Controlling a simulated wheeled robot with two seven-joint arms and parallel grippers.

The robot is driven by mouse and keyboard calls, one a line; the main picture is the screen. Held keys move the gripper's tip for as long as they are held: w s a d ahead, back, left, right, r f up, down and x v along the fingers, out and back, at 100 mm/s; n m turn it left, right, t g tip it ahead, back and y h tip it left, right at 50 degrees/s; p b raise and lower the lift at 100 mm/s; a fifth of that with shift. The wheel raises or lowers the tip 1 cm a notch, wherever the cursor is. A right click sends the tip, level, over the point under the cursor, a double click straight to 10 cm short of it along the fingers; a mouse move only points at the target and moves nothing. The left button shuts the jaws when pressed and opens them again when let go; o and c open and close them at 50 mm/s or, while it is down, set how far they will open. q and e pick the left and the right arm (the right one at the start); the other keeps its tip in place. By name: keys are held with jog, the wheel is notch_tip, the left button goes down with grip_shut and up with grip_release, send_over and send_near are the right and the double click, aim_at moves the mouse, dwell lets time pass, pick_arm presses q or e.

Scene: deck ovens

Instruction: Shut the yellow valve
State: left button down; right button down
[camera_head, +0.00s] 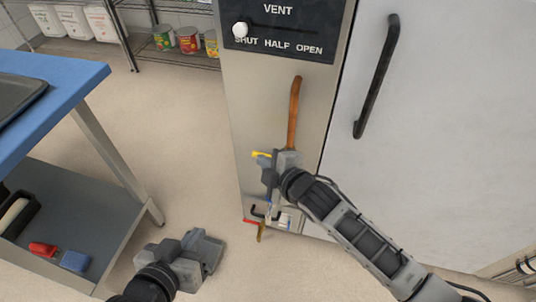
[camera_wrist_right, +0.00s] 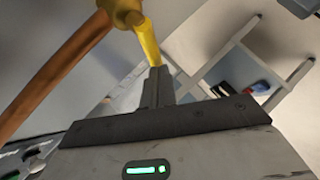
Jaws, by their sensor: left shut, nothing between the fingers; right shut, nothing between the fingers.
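The yellow valve lever (camera_head: 261,154) points left from the lower end of a copper pipe (camera_head: 294,112) on the oven's side panel. My right gripper (camera_head: 268,182) is shut and empty just below it and hides part of the valve. In the right wrist view the yellow lever (camera_wrist_right: 147,40) slants down from the valve body at the pipe's end. The shut fingertips (camera_wrist_right: 158,72) are right at the lever's free end; whether they touch it I cannot tell. My left gripper (camera_head: 205,250) is shut and empty, low over the floor, away from the valve.
A vent panel (camera_head: 280,28) with a white knob sits above the pipe. A red handle (camera_head: 250,221) and a black handle are low on the oven. The oven door (camera_head: 440,110) is to the right. A blue-topped table (camera_head: 75,80) stands left, with open floor between.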

pick_arm(q)
jog(key=shift+w+r, duration=0.1)
jog(key=shift+r, duration=0.05)
pick_arm(e)
jog(key=shift+r, duration=0.1)
